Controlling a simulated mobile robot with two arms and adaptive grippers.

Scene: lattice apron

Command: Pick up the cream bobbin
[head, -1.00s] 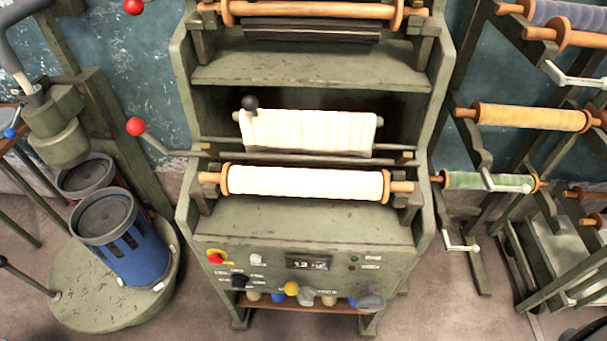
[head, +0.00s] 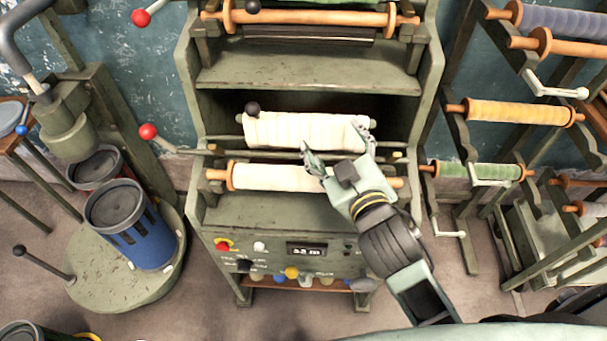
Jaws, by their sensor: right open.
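The cream bobbin (head: 272,177) lies level across the front of the green machine, with orange flanges and wooden spindle ends. Its right part is hidden behind my right gripper. My right gripper (head: 337,142) is open, its two fingers spread and pointing away from me. It is over the right half of the bobbin; the fingertips overlap the white cloth (head: 300,130) behind it in the picture. I cannot tell whether it touches anything. My left gripper is not in view.
A horizontal bar (head: 270,151) runs between bobbin and cloth. A red-knobbed lever (head: 148,131) sticks out at the left. A control panel (head: 305,251) is below. A rack with yellow (head: 517,112) and green (head: 476,171) bobbins stands at the right.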

